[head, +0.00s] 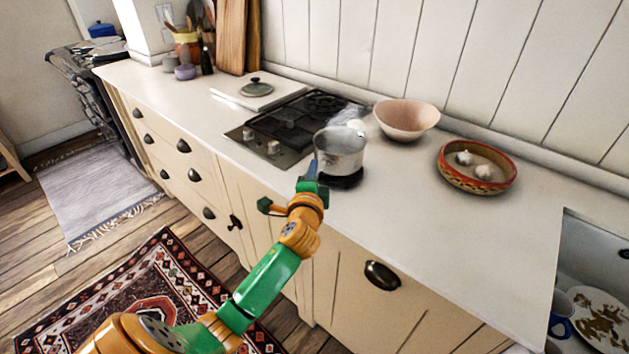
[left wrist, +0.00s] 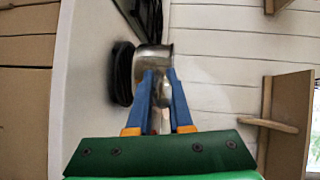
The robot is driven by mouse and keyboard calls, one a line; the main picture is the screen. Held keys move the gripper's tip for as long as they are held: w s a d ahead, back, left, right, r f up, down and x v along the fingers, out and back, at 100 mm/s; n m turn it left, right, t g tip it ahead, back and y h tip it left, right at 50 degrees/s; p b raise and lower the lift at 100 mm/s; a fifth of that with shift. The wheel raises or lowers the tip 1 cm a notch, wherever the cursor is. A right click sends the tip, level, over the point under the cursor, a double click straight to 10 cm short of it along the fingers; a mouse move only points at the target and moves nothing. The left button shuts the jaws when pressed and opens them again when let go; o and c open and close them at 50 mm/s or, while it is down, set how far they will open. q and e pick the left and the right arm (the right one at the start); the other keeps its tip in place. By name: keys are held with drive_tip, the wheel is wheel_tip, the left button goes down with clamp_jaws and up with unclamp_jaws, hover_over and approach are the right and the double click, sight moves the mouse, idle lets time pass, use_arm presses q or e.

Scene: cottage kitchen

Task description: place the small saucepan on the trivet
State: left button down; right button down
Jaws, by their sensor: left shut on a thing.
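The small saucepan (head: 340,152) is a grey metal pan held upright over the front part of the counter, right of the hob. The dark round trivet (head: 346,181) lies on the counter under it, partly hidden by the pan. My left gripper (head: 313,170) is shut on the saucepan's handle side, and its fingers hide most of the handle. In the left wrist view the blue fingers (left wrist: 159,73) point at the saucepan (left wrist: 150,58), with the black trivet (left wrist: 122,72) close against its base side. I cannot tell whether pan and trivet touch. My right gripper is not in view.
A black hob (head: 290,125) is left of the saucepan. A pink bowl (head: 407,120) stands behind it, and a red-rimmed dish (head: 478,168) with garlic is to the right. A sink (head: 595,290) is far right. The front right counter is clear.

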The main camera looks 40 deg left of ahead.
use_arm(q)
drive_tip(key=shift+f, duration=1)
drive_tip(key=c, duration=0.8)
unclamp_jaws()
drive_tip(key=shift+s+d, duration=0.1)
drive_tip(key=shift+s, duration=0.1)
